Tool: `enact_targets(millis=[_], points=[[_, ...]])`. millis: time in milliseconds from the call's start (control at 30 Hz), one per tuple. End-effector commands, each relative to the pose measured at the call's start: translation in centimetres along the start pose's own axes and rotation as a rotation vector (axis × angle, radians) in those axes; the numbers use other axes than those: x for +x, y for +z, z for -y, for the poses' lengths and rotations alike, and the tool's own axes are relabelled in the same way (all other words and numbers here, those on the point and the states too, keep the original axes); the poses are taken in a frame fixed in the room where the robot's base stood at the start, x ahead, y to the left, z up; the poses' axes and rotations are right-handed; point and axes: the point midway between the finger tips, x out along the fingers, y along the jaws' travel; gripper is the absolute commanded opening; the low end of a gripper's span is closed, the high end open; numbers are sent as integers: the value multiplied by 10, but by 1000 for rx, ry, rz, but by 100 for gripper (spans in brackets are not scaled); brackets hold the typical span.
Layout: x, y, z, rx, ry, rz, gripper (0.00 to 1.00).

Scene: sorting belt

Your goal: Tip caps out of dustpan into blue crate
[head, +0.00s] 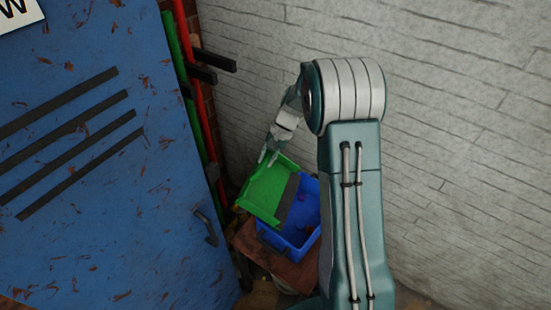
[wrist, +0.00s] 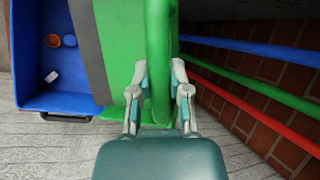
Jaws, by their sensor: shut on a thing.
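My gripper (head: 268,158) is shut on the green dustpan (head: 262,190) at its back edge; in the wrist view my fingers (wrist: 158,84) lie on both sides of a green bar of the dustpan (wrist: 117,40). The dustpan looks tilted, with its dark lip (head: 288,198) over the blue crate (head: 312,208). No caps show on the visible part of the pan. The dustpan hides part of the crate.
The crate stands on a brown surface (head: 284,268). A blue scuffed metal door or cabinet (head: 100,150) is at left, with green and red poles (head: 197,90) beside it. A white brick wall (head: 450,130) closes the right and back.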

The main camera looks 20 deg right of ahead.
Motion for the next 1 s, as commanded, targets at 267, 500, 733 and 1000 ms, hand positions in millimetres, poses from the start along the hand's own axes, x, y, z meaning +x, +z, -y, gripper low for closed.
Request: enact_targets(millis=[267,500,733,1000], points=[[18,-7,23,46,121,2,0],[36,-14,38,95,241,0,0],[53,-21,52,148,368,0,0],[71,-29,64,218,534,-2,0]])
